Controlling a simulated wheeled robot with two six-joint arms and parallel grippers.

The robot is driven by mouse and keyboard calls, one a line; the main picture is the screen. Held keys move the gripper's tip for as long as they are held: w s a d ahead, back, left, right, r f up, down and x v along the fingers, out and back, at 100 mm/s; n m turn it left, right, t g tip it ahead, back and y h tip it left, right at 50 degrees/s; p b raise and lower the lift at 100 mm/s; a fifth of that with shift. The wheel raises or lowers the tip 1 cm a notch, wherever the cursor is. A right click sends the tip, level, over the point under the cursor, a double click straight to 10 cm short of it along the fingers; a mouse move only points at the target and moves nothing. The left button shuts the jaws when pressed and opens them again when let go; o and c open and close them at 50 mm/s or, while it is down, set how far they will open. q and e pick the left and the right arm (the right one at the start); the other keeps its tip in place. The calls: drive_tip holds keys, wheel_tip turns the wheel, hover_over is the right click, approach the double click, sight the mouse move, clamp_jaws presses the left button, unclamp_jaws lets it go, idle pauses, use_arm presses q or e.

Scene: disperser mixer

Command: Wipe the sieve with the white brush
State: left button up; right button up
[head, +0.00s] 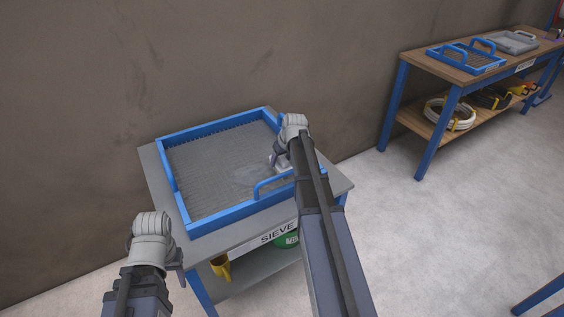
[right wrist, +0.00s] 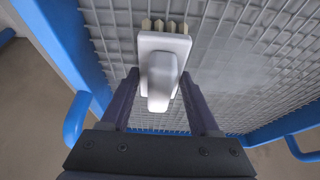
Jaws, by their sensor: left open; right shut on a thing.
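The sieve is a blue-framed tray with a grey mesh (head: 222,219), lying flat on a small grey table at center-left in the head view. Its mesh (right wrist: 255,75) fills most of the right wrist view. My right gripper (head: 279,158) is over the right part of the mesh, shut on the white brush (right wrist: 158,82). The brush's pale bristles face the mesh; I cannot tell whether they touch it. In the head view the brush is mostly hidden. My left gripper (head: 179,270) is open and empty, in front of the table's left corner.
The grey table (head: 160,180) has a SIEVE label on its front and a lower shelf with a yellow item (head: 220,267) and a green one (head: 287,240). A wooden workbench (head: 420,60) with trays stands at the back right. A wall is behind; the floor between is clear.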

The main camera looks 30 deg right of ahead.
drive_tip(key=shift+w, duration=0.45)
drive_tip(key=shift+a, duration=0.1)
drive_tip(key=shift+s+a+f, duration=0.1)
drive_tip(key=shift+s+a, duration=0.05)
drive_tip(key=shift+a, duration=3.3)
drive_tip(key=shift+a, duration=3.4)
drive_tip(key=shift+a, duration=0.1)
